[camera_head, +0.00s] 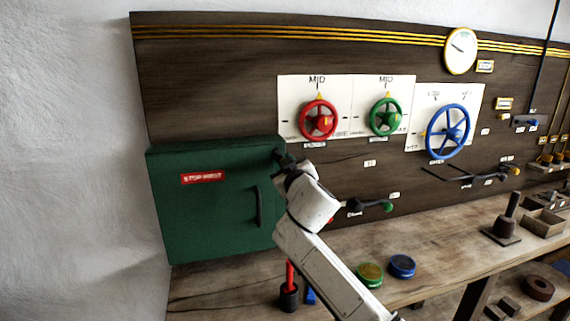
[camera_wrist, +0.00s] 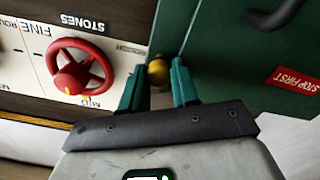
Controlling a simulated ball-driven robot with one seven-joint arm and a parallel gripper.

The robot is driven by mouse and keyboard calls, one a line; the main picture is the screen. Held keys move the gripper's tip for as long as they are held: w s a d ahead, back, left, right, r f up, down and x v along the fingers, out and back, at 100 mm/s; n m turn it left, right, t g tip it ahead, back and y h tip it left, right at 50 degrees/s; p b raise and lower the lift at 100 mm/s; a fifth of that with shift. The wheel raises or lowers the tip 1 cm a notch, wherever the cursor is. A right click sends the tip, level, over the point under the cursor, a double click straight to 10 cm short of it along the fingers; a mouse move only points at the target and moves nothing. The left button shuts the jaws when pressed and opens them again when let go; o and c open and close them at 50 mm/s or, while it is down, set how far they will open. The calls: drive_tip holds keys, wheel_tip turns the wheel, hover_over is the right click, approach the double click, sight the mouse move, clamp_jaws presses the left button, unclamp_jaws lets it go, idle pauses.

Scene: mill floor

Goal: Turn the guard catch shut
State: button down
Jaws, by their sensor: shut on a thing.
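The green guard (camera_head: 205,220) is a box on the left of the dark board, with a red "STOP FIRST" label and a dark handle (camera_head: 259,206). Its door looks closed. My gripper (camera_head: 281,156) is at the guard's upper right edge in the head view, where it hides the catch. In the wrist view, my gripper (camera_wrist: 158,85) has its two green fingers on either side of a small yellow knob (camera_wrist: 158,72), which looks like the catch, beside the guard's edge (camera_wrist: 215,50). The fingers are shut on it. The catch's exact angle is hard to tell.
A red wheel (camera_head: 318,119), a green wheel (camera_head: 386,117) and a blue wheel (camera_head: 447,131) are on the board to the right. A green-knobbed lever (camera_head: 370,206) is below.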

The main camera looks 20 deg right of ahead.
drive_tip(key=shift+a+f+n+p, duration=0.1)
drive_tip(key=shift+n+p, duration=0.85)
drive_tip(key=shift+n, duration=2.3)
drive_tip(key=shift+f+n+p, duration=0.1)
drive_tip(key=shift+n+p, duration=0.85)
drive_tip(key=shift+n, duration=2.3)
drive_tip(key=c, duration=0.9)
unclamp_jaws()
drive_tip(key=shift+o, duration=0.2)
drive_tip(key=s, duration=1)
drive_tip(key=shift+s, duration=0.4)
